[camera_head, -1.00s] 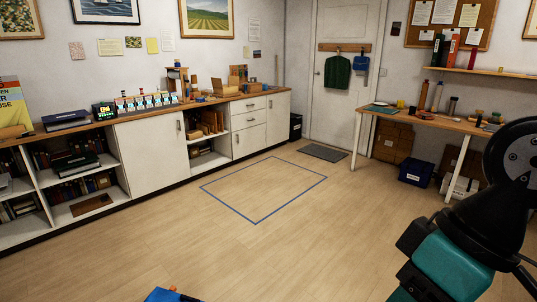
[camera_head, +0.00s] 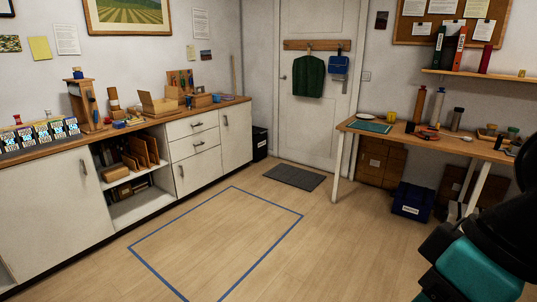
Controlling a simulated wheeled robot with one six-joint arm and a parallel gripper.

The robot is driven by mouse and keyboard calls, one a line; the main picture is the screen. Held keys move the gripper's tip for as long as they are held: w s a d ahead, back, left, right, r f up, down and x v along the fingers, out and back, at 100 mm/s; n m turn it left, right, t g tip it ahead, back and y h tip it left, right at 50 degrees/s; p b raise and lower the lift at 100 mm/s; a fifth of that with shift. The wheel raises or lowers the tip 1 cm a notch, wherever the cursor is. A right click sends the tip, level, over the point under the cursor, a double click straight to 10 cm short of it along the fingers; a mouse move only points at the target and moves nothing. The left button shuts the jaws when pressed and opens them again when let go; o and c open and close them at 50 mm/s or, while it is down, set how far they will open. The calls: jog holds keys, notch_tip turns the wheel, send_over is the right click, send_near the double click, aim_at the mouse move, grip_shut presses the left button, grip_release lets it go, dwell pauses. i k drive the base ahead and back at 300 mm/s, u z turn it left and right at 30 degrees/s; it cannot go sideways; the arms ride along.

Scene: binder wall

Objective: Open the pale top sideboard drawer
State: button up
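The pale top sideboard drawer (camera_head: 192,125) is at the left of centre in the head view, just under the wooden worktop. Its front looks flush with the sideboard, so it is shut. It has a small dark handle (camera_head: 197,124). A second pale drawer (camera_head: 198,168) with a similar handle is below it. Part of my arm shows at the lower right, in black and teal. My gripper's fingers are not visible, and the arm is well away from the drawer.
A blue outline (camera_head: 268,253) marks clear floor before the sideboard. A grey mat (camera_head: 294,177) lies by the door (camera_head: 313,118). A wooden table (camera_head: 428,140) stands right, with a blue crate (camera_head: 411,202) beneath. Open shelves (camera_head: 137,202) are left of the drawers; a cupboard door (camera_head: 236,136) is right.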

aim_at(179, 129)
jog(key=u, duration=0.05)
jog(key=i, duration=2.4)
jog(key=u, duration=0.6)
jog(key=i, duration=2.5)
jog(key=u, duration=0.6)
jog(key=i, duration=0.65)
jog(key=u, duration=0.1)
